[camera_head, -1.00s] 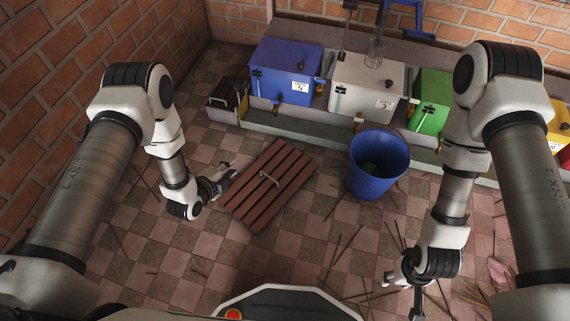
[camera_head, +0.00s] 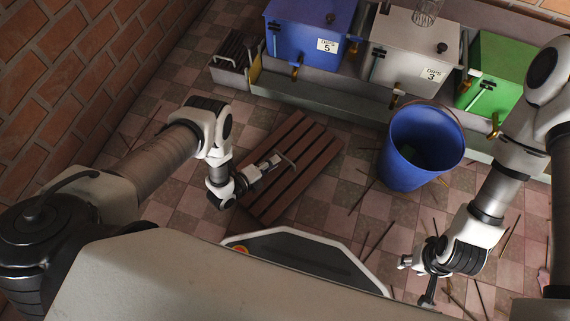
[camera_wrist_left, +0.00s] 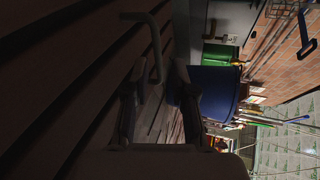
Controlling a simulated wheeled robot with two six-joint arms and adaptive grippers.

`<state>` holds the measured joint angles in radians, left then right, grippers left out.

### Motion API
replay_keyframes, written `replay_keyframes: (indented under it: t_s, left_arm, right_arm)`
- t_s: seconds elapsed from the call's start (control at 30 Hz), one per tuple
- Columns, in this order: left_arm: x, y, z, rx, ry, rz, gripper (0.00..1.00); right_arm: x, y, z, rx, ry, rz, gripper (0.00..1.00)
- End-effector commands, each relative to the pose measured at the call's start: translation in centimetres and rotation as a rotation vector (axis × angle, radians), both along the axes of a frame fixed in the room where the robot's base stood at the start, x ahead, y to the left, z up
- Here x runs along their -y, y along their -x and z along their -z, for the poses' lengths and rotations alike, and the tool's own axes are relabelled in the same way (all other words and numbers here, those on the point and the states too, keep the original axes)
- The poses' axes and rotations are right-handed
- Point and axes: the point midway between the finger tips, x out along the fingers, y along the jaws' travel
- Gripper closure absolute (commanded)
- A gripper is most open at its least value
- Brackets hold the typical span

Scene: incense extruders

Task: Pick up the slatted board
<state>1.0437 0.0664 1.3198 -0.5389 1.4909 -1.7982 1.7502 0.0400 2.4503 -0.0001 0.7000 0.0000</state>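The slatted board (camera_head: 309,168), dark reddish-brown with several parallel slats, lies on the tiled floor in the head view. A pale bar handle (camera_head: 289,161) stands on its top near the middle. My left gripper (camera_head: 271,163) is over the board, with its fingers at the handle. In the left wrist view the board (camera_wrist_left: 60,75) fills the dark left side, and the handle (camera_wrist_left: 156,45) reaches between the fingertips of my left gripper (camera_wrist_left: 158,72), which are apart. Contact with the handle cannot be told. My right gripper (camera_head: 418,280) is open and empty, low at the right.
A blue bucket (camera_head: 420,150) stands to the right of the board. Blue (camera_head: 308,35), white (camera_head: 412,52) and green (camera_head: 497,75) boxes stand on a raised ledge behind. A small slatted crate (camera_head: 234,58) is at the back left. Thin sticks litter the floor.

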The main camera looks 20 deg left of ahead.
Motion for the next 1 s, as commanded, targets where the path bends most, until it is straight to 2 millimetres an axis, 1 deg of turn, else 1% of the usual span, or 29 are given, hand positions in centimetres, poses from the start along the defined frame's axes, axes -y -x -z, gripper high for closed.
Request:
replay_keyframes:
  t_s: [0.03, 0.17, 0.23, 0.3, 0.4, 0.57, 0.63, 0.67, 1.0]
  left_arm:
    - [0.4, -0.5, 0.6, 0.001, 0.001, 0.001, 0.75]
    - [1.3, -1.7, 1.5, 0.000, 0.002, 0.001, 0.75]
    - [2.0, -2.7, 2.2, 0.000, 0.002, 0.002, 0.75]
    - [2.6, -3.8, 2.4, 0.001, 0.001, 0.002, 0.75]
    - [2.9, -4.6, 2.4, 0.000, 0.001, 0.000, 0.75]
    - [2.9, -4.6, 2.2, -0.002, 0.001, -0.001, 0.75]
    - [2.9, -4.6, 2.1, -0.002, 0.001, -0.001, 0.96]
    - [2.9, -4.6, 2.1, -0.002, 0.001, -0.001, 1.00]
    - [2.9, -4.7, 2.0, 0.003, 0.002, 0.000, 1.00]
  right_arm:
    - [0.0, 0.0, 0.7, 0.000, 0.000, 0.000, 0.60]
    - [0.0, 0.0, 2.1, 0.000, 0.000, 0.000, 0.60]
    - [0.0, 0.0, 3.4, 0.000, 0.000, 0.000, 0.60]
    - [0.0, 0.0, 4.0, 0.000, 0.000, 0.001, 0.60]
    - [0.0, 0.0, 4.1, 0.001, 0.000, 0.002, 0.60]
    - [0.0, -0.1, 3.9, 0.002, 0.000, 0.002, 0.60]
    - [0.0, -0.1, 3.8, 0.002, 0.000, 0.002, 0.60]
    - [0.0, -0.1, 3.8, 0.002, 0.000, 0.002, 0.60]
    - [0.0, 0.0, 3.8, 0.001, 0.000, 0.002, 0.60]
